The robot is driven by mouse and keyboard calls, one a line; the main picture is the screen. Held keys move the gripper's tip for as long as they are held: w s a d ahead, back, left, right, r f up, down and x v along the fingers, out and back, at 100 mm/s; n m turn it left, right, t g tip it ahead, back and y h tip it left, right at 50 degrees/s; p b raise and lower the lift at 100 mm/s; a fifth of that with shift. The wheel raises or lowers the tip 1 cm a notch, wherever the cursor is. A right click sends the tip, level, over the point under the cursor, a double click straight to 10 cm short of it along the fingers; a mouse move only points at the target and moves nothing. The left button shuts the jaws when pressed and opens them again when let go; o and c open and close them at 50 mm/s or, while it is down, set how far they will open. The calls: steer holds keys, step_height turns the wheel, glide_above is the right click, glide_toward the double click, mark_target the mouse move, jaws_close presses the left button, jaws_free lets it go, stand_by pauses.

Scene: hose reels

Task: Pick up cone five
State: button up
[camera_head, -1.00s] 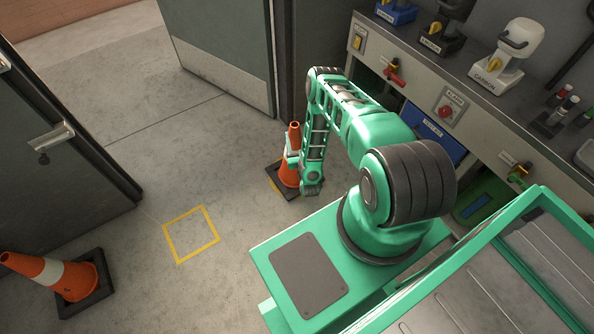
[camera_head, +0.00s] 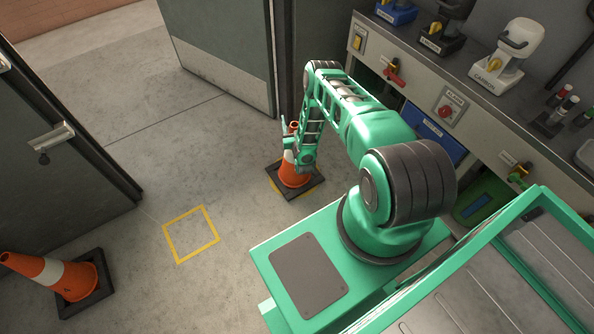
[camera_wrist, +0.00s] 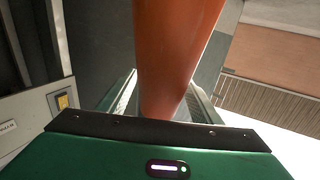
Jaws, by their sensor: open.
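An orange cone with a white band (camera_head: 294,178) stands upright on its dark square base, in front of the open door and partly hidden behind my arm in the head view. I cannot read a number on it. My gripper (camera_head: 289,135) is open at the cone's upper part. In the wrist view the orange cone (camera_wrist: 176,60) fills the middle, with its body between the two open fingers (camera_wrist: 160,98). The fingers show on either side of it. A second orange cone with a white band (camera_head: 45,270) stands at the lower left on a dark base.
A yellow square outline (camera_head: 191,234) is marked on bare floor left of my base. A dark door (camera_head: 60,150) is at the left, and an open door (camera_head: 222,50) at the back. A workbench (camera_head: 440,85) with labelled tools runs along the right.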

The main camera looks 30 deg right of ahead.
steer(key=shift+w, duration=0.1)
steer(key=shift+c, duration=0.4)
jaws_close()
steer(key=shift+r, duration=0.1)
steer(key=shift+w+r, duration=0.1)
